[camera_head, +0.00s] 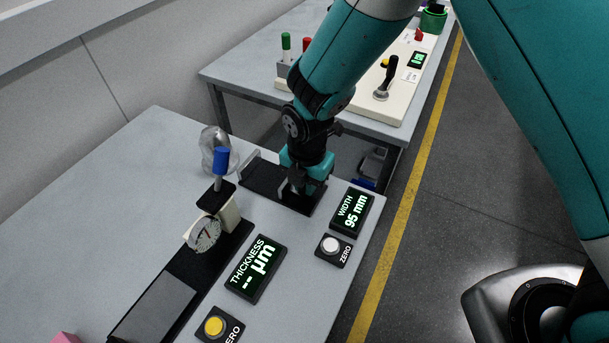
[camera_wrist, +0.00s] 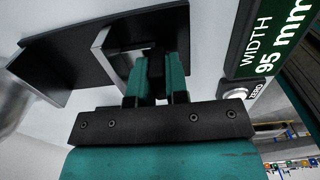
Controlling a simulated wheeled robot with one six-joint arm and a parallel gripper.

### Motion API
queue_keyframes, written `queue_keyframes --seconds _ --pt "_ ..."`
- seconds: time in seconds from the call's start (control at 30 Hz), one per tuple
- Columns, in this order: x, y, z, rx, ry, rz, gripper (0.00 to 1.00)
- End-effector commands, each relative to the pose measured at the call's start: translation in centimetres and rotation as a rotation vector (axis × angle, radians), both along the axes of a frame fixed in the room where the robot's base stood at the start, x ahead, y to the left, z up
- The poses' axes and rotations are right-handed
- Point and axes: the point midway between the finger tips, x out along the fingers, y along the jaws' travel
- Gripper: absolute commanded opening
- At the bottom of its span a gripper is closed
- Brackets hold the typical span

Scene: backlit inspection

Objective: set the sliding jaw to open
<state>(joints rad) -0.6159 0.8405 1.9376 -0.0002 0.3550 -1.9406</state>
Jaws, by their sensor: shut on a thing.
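The width gauge is a black base plate (camera_head: 262,180) near the far right part of the near table, with a grey upright end plate (camera_head: 248,161) at its left end. In the wrist view the base (camera_wrist: 75,42) carries that end plate (camera_wrist: 35,78) and a second grey upright, the sliding jaw (camera_wrist: 108,57), with a clear gap between them. My gripper (camera_head: 302,186) is low over the right part of the base. In the wrist view my gripper (camera_wrist: 155,82) is shut on a dark grip beside the sliding jaw. The fingers partly hide the grip.
The width display (camera_head: 351,211) reads 95 mm, with a white zero button (camera_head: 331,245) beside it. A thickness gauge with a blue-topped lever (camera_head: 221,161) stands to the left, near a clear object (camera_head: 209,142). Another table (camera_head: 240,72) with controls stands behind.

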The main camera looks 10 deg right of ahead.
Motion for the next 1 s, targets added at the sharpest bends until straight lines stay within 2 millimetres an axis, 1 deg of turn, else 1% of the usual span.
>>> queue_keyframes --seconds 0.03,0.17,0.2,0.3,0.57,0.67,0.77,0.87,1.0 --pt "-0.3 -0.3 -0.1 -0.007 0.012 0.0 0.0" --pt "-0.4 -0.4 -0.1 -0.009 0.013 -0.001 0.0" --pt "-0.4 -0.4 -0.1 -0.01 0.014 -0.001 0.19" --pt "-0.4 -0.3 -0.1 -0.009 0.013 0.0 0.4" --pt "-0.3 -0.1 0.0 -0.006 0.009 0.003 0.4" --pt "-0.2 0.0 0.4 -0.004 0.006 0.003 0.4" --pt "-0.1 0.0 1.7 -0.003 0.004 0.003 0.4" --pt "-0.1 0.0 3.7 -0.002 0.002 0.003 0.4" --pt "-0.1 0.0 7.4 -0.001 0.002 0.002 0.4"
